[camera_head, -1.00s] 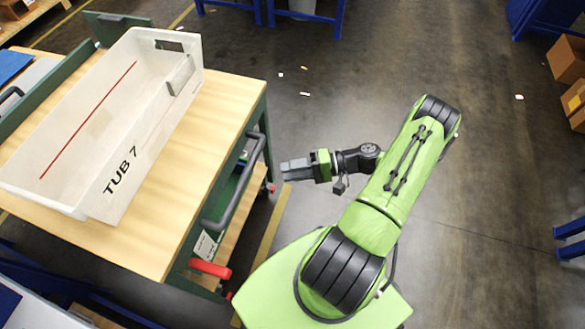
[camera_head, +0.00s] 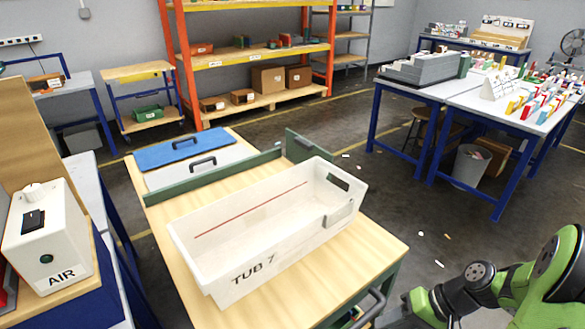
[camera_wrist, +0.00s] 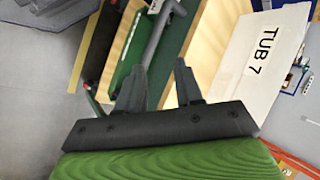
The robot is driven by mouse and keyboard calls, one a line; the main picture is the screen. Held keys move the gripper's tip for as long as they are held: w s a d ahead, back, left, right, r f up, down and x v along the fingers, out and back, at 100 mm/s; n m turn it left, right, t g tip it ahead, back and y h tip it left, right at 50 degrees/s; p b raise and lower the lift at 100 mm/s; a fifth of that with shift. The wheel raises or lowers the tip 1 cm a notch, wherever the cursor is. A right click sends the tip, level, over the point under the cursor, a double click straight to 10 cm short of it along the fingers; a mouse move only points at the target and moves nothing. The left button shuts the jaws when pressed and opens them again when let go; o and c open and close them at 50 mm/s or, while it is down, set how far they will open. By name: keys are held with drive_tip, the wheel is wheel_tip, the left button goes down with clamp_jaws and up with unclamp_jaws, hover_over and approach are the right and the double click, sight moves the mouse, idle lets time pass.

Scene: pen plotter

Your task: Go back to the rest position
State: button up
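My green and black arm is at the lower right of the head view, with my gripper (camera_head: 402,312) low at the bottom edge, beside the cart's front right corner. In the wrist view my gripper (camera_wrist: 160,85) has its two dark fingers spread apart, with nothing between them. The white tub (camera_head: 205,262) marked TUB 7 sits on the wooden-topped cart (camera_head: 365,262); it also shows in the wrist view (camera_wrist: 250,85). The tub looks empty, with a red line along its inner wall. My gripper is apart from the tub.
The cart's grey handle (camera_head: 372,305) is close to my gripper. A white AIR box (camera_head: 50,235) stands at left. Blue-legged tables (camera_head: 480,108) and an orange shelf (camera_head: 250,55) stand behind. Open floor (camera_head: 430,225) lies right of the cart.

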drive_tip(key=s+a+r+t+h+p, duration=0.1)
drive_tip(key=s+r, duration=0.3)
drive_tip(key=r, duration=0.4)
drive_tip(key=s+a+r+n+t+h+p, duration=0.1)
drive_tip(key=s+a+r+t+h+p, duration=0.1)
drive_tip(key=r, duration=0.6)
drive_tip(key=s+a+r+n+t+h+p, duration=0.1)
drive_tip(key=s+a+r+h+p, duration=0.2)
drive_tip(key=s+r+h, duration=0.2)
wheel_tip(320, 180, up, 3)
drive_tip(key=shift+s+a+r+t, duration=0.15)
drive_tip(key=shift+s+t, duration=0.25)
drive_tip(key=shift+s, duration=0.55)
drive_tip(key=shift+a, duration=0.1)
